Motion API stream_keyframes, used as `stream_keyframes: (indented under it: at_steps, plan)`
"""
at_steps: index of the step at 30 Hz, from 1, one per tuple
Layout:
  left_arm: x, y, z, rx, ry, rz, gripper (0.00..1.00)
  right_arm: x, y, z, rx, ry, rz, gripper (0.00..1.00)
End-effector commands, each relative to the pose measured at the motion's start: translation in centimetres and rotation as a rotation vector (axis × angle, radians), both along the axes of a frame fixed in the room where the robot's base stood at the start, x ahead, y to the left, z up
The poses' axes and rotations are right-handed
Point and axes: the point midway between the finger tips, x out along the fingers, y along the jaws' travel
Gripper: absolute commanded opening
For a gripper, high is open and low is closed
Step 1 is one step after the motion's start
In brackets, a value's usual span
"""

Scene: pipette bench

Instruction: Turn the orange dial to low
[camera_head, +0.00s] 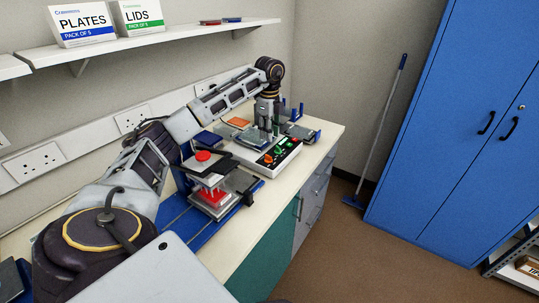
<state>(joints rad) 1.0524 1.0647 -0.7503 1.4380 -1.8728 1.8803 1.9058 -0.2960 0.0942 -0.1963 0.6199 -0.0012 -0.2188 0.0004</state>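A white bench device (240,154) has a dark sloping front panel (288,148) with several small coloured controls. The orange dial (268,159) is at the panel's near left end, with a green control (278,150) beside it. Its pointer setting is too small to read. My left gripper (270,134) reaches over from behind and points down above the device's top, behind the panel. It appears apart from the orange dial. Its fingers are small and partly overlapped, so I cannot tell whether they are open. My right gripper is out of view.
A press-like stand with a red knob (203,155) stands left of the device on a blue base. Blue racks (299,131) stand behind it on the right. The bench front edge is close to the device. A shelf (160,37) holds boxes above.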

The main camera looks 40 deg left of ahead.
Motion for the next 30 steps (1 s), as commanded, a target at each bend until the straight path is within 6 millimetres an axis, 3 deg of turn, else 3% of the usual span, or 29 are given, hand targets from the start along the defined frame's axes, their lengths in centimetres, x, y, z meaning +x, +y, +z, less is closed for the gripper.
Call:
stream_keyframes:
  at_steps: [18,30]
  plan:
    - [-0.1,0.0,-8.1,0.0,0.002,0.0,0.29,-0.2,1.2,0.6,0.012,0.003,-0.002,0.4]
    - [0.0,0.0,-10.5,0.0,0.0,0.0,0.29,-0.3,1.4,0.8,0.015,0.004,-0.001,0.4]
